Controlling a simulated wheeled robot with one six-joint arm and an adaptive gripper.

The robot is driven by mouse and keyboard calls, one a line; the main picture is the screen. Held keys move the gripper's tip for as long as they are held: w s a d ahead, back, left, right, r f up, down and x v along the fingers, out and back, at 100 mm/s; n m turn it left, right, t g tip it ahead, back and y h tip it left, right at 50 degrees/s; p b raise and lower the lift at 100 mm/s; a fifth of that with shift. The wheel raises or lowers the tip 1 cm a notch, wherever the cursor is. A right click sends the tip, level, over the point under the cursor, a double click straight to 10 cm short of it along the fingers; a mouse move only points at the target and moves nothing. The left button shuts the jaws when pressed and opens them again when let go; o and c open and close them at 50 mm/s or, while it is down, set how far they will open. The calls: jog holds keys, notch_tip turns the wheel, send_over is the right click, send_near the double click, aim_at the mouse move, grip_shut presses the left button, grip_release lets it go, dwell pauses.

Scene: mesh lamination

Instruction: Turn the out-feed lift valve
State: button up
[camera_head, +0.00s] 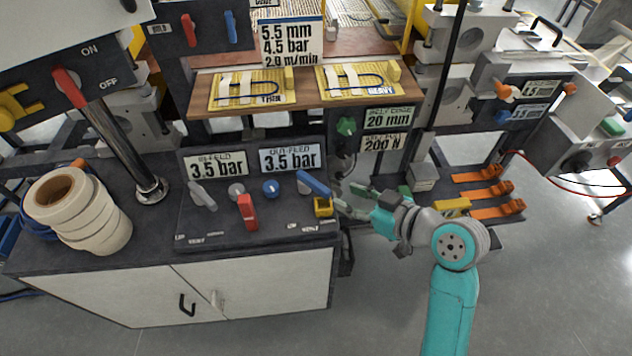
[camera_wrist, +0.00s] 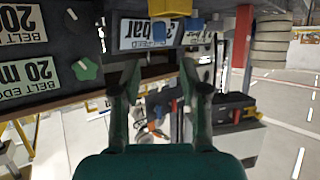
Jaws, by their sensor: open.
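The out-feed lift valve has a blue lever (camera_head: 313,183) at the right end of the dark control panel, under the out-feed 3.5 bar display (camera_head: 290,158). The lever slants down to the right. A yellow block (camera_head: 323,207) sits just below its lower end. My gripper (camera_head: 348,200) is open and empty, just right of the lever and yellow block, apart from the lever.
A grey in-feed lever (camera_head: 202,196), a blue knob (camera_head: 271,188) and a red lever (camera_head: 247,212) share the panel. A green knob (camera_head: 346,126) and belt displays (camera_head: 388,118) stand above my gripper. White tape rolls (camera_head: 80,210) stand left.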

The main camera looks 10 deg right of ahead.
aim_at(318, 184)
jog(key=x, duration=1.1)
jog(key=shift+r, duration=0.1)
grip_shut()
